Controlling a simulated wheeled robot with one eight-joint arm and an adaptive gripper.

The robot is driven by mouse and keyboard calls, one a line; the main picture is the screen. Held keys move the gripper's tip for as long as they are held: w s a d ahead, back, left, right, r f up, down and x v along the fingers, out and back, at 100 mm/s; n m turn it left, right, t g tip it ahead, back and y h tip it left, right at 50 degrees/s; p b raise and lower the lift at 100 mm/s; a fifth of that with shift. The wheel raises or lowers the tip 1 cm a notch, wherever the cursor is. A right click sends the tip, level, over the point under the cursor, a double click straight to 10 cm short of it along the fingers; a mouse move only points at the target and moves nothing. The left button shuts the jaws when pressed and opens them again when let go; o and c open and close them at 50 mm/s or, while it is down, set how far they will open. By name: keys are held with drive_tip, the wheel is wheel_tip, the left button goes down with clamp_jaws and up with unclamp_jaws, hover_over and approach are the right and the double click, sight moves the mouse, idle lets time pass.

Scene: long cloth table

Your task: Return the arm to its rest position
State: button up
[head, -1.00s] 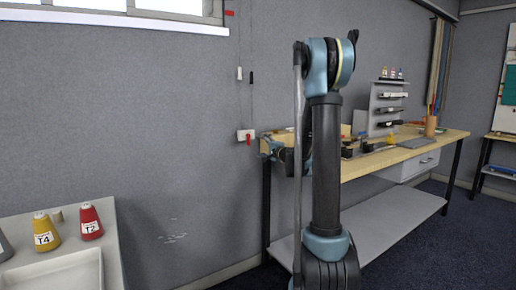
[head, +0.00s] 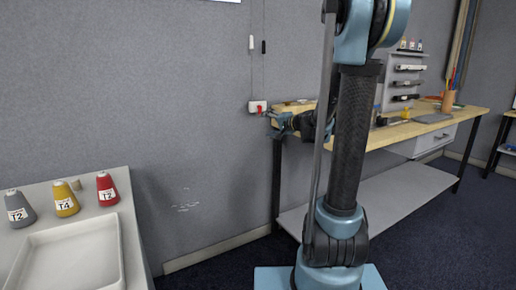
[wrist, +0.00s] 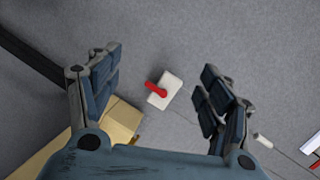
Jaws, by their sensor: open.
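My arm stands upright in the middle of the head view, with its upper joint cut off by the top edge. My gripper (head: 274,117) shows partly behind the arm, near the wall and the left end of the workbench. In the wrist view my gripper (wrist: 160,92) is open, its two fingers wide apart with nothing between them. Beyond the fingers a white wall box with a red lever (wrist: 158,90) lies in line with the gap. The same wall box (head: 257,106) shows in the head view just left of my gripper.
A wooden workbench (head: 440,122) with tools stands at right behind my arm. Bare wall and floor lie between.

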drive_tip(key=s+d+f+n+g+h, duration=0.2)
drive_tip(key=s+f, duration=0.4)
drive_tip(key=s, duration=0.7)
drive_tip(key=s+d+f+n+g+h, duration=0.2)
drive_tip(key=s+d+f+g+h, duration=0.2)
drive_tip(key=s, duration=1)
drive_tip(key=s+d+f+n+g+h, duration=0.3)
drive_tip(key=s+d+f, duration=0.5)
drive_tip(key=s, duration=0.5)
drive_tip(key=shift+s+f+h, duration=0.25)
drive_tip(key=shift+s+h, duration=0.05)
drive_tip(key=shift+h, duration=0.1)
